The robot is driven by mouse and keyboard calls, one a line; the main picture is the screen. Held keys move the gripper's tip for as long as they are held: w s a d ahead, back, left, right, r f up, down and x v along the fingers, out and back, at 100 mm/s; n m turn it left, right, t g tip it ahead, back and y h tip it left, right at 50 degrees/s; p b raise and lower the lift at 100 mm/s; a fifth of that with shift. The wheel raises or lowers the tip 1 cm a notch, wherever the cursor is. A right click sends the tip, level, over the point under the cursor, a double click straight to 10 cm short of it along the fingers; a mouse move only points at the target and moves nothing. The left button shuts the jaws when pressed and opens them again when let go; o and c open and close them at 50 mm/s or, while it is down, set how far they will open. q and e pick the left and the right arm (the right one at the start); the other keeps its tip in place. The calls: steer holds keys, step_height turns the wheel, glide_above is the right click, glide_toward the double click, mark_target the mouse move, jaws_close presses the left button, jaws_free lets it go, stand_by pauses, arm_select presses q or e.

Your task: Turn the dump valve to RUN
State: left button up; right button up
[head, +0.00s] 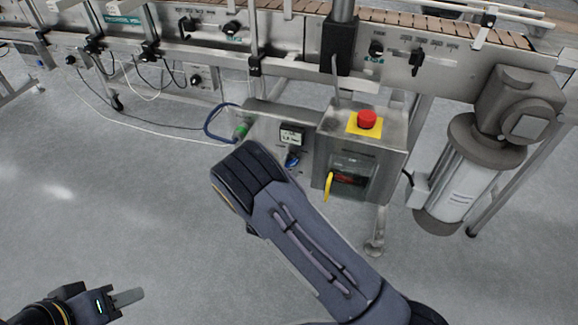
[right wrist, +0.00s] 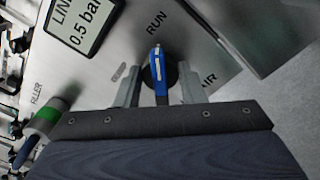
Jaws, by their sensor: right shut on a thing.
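The dump valve's blue handle (right wrist: 157,68) stands on a dark round hub on a grey metal panel in the right wrist view. Its tip points up the picture toward the RUN label (right wrist: 156,22). A label ending in AIR (right wrist: 208,82) lies right of the hub. My right gripper (right wrist: 158,82) has a finger on each side of the handle and is shut on it. In the head view a bit of the blue handle (head: 292,160) shows past my right wrist, which hides the right fingers. My left gripper (head: 128,297) is low at the left, away from the machine; its finger gap is unclear.
A gauge (head: 291,135) reading 0.5 bar sits above the valve. A control box (head: 388,150) with a red emergency button (head: 367,119) and yellow handle (head: 328,186) stands to the right. A green-ringed hose fitting (right wrist: 44,118) is at the left. The floor at left is mostly clear.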

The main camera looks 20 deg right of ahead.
steer(key=o, duration=1)
steer(key=p+v, duration=0.1)
steer(key=v, duration=0.6)
steer(key=shift+s+a+p, duration=0.2)
steer(key=shift+s+p, duration=0.15)
